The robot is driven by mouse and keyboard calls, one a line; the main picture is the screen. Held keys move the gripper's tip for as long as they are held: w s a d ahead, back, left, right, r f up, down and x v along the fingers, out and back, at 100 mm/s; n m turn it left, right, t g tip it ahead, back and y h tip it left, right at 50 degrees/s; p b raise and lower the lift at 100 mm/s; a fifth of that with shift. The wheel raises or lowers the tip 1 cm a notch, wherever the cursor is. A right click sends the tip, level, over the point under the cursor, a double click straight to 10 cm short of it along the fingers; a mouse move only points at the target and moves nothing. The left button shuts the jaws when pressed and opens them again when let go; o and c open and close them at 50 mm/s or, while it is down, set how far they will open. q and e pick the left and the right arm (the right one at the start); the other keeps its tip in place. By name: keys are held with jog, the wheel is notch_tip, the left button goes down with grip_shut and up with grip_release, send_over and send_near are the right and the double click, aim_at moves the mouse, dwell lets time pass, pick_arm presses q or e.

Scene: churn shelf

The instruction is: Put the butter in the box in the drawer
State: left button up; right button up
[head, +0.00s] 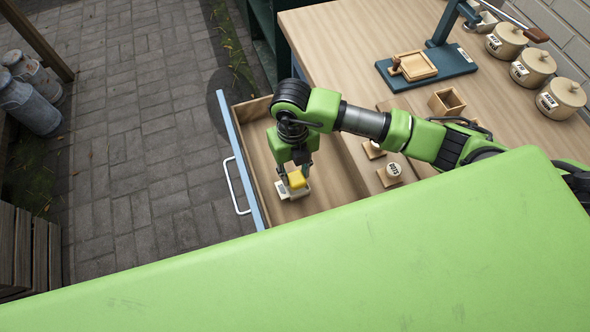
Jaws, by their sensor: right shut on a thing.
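The yellow butter (297,179) is between the fingers of my right gripper (294,176), which points down into the open drawer (262,150). The gripper is shut on the butter. A small white box (293,191) with a dark-marked label lies on the drawer floor, directly below the butter. The butter overlaps the box in the picture; I cannot tell whether it touches the box or sits inside it. The gripper hides part of both. My left gripper is not in view.
The drawer has a blue front with a white handle (236,186). The wooden table (350,45) holds a blue stand (440,66), a small open wooden box (447,102), labelled lidded pots (533,67) and small wooden pieces. Metal cans (30,106) stand far left on paving.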

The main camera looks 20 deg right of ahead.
jog(key=shift+f+b, duration=0.95)
jog(key=shift+f, duration=0.3)
jog(key=shift+r, duration=0.15)
jog(key=o, duration=1.2)
jog(key=c, duration=0.4)
jog(key=shift+w+r+p, duration=0.15)
jog(key=shift+r+p, duration=1.4)
jog(key=shift+r, duration=0.6)
jog(key=shift+w+r+p, duration=0.15)
jog(key=shift+r+p, duration=1.4)
jog(key=shift+r, duration=0.6)
